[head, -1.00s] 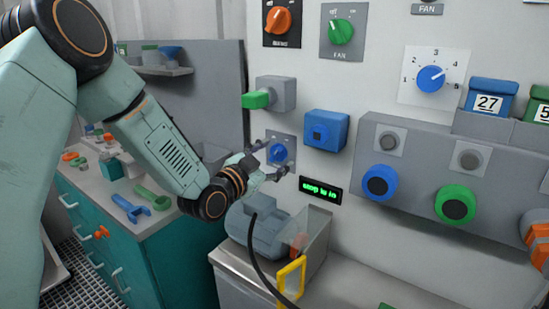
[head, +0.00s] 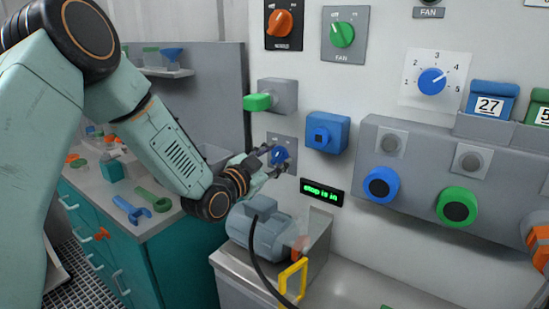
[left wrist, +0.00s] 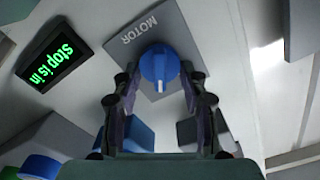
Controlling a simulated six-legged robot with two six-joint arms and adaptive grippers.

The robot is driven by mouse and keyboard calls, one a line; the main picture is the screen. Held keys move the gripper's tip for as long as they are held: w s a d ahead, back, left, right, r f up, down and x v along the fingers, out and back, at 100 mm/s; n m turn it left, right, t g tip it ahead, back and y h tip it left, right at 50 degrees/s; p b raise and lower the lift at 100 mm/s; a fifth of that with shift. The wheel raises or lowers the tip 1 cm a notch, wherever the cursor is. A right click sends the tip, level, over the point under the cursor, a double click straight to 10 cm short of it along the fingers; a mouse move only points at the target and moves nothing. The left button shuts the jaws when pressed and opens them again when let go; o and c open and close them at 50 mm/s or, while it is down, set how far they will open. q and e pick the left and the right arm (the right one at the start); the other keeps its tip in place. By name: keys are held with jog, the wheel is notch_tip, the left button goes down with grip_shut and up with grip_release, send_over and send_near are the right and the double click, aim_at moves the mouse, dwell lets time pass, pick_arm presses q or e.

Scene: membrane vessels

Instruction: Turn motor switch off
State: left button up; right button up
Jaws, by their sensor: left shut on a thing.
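The motor switch is a blue rotary knob (head: 279,155) on a grey plate on the white wall panel. In the left wrist view the blue knob (left wrist: 158,68) sits on the grey plate marked MOTOR (left wrist: 150,30). My left gripper (head: 277,156) is shut on this knob, with one finger on each side of it in the left wrist view (left wrist: 160,85). The fingers partly cover the knob in the head view, and its pointer setting is hard to read. My right gripper is not in view.
A blue box (head: 327,132) and a green-ended grey box (head: 277,96) stick out close by. A grey motor (head: 262,230) with a black cable stands below.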

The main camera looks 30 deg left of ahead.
pick_arm(q)
jog(key=shift+f+n, duration=0.1)
jog(key=shift+n, duration=0.2)
jog(key=n, duration=0.5)
jog(key=shift+a+n, duration=0.15)
jog(key=shift+n, duration=0.15)
jog(key=n, duration=0.5)
jog(key=shift+f+n, duration=0.15)
jog(key=shift+n, duration=0.15)
dwell(0.4)
jog(key=o, duration=0.8)
jog(key=shift+c, duration=0.2)
jog(key=o, duration=0.3)
jog(key=shift+a, duration=0.1)
jog(key=shift+o, duration=0.2)
jog(key=shift+r, duration=0.2)
